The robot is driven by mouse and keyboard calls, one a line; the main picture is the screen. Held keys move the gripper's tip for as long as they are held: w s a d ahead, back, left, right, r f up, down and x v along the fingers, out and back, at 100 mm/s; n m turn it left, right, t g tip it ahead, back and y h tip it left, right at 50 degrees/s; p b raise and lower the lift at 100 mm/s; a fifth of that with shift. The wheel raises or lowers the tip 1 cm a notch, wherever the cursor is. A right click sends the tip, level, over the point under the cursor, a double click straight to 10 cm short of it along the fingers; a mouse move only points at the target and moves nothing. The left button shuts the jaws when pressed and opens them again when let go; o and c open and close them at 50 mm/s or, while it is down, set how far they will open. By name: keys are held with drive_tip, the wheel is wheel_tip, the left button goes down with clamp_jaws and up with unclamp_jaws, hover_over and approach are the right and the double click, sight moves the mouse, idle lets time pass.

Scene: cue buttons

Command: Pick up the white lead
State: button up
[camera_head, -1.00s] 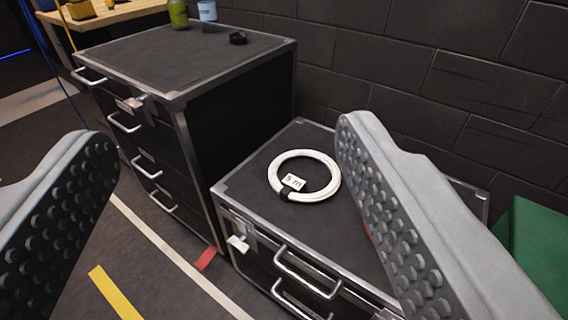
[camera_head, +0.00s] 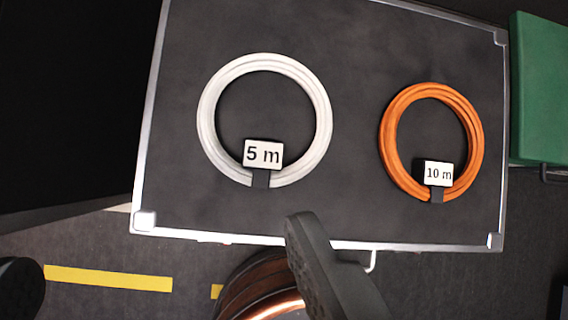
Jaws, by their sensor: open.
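The white lead (camera_head: 211,112) is a coiled white ring with a "5 m" tag on a black strap at its lower side. It lies flat on the left of the dark case top (camera_head: 350,60). My gripper (camera_head: 160,260) is open and empty. One finger shows at the lower left edge and the other at the lower middle, both nearer the picture's bottom than the lead and apart from it.
An orange coil (camera_head: 392,130) tagged "10 m" lies to the right on the same case. A green box (camera_head: 540,85) stands at the right. A copper-coloured round object (camera_head: 262,290) sits below the case's front edge, partly behind my finger. Yellow floor marks (camera_head: 108,278) show lower left.

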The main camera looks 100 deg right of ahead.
drive_tip(key=w+d+f+m+g+y, duration=0.1)
drive_tip(key=w+d+f+m+g, duration=0.1)
drive_tip(key=w+d+f+g, duration=0.45)
hover_over(265, 141)
drive_tip(key=shift+t, duration=0.35)
drive_tip(key=f, duration=1.5)
drive_tip(key=shift+w+a, duration=0.1)
drive_tip(key=shift+a, duration=0.2)
drive_tip(key=shift+d+f, duration=0.15)
drive_tip(key=shift+f, duration=1.2)
drive_tip(key=shift+d+f, duration=0.1)
drive_tip(key=shift+f, duration=1.25)
drive_tip(key=shift+c, duration=0.3)
clamp_jaws()
wheel_tip(265, 141, up, 10)
